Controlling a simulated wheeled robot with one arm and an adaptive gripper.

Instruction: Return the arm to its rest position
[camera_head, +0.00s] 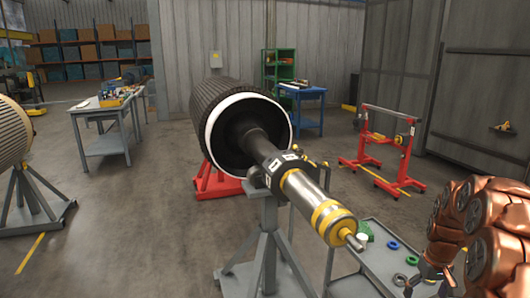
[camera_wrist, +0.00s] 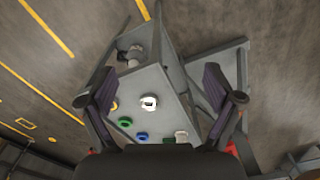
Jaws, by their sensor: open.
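My gripper (camera_wrist: 160,108) is open in the wrist view, with its two dark fingers spread wide apart and nothing between them. It is above a grey cart top (camera_wrist: 150,82) that holds several small rings. My copper-coloured arm (camera_head: 490,230) is folded at the right edge of the head view, beside the grey cart (camera_head: 370,262). The lower end of the arm is partly cut off by the picture edge.
A rotor shaft (camera_head: 310,200) on a grey stand points toward me, left of the arm. On the cart lie a blue ring (camera_head: 393,245), a green ring (camera_head: 412,260) and a dark ring (camera_head: 400,279). A red stand (camera_head: 385,150) is behind.

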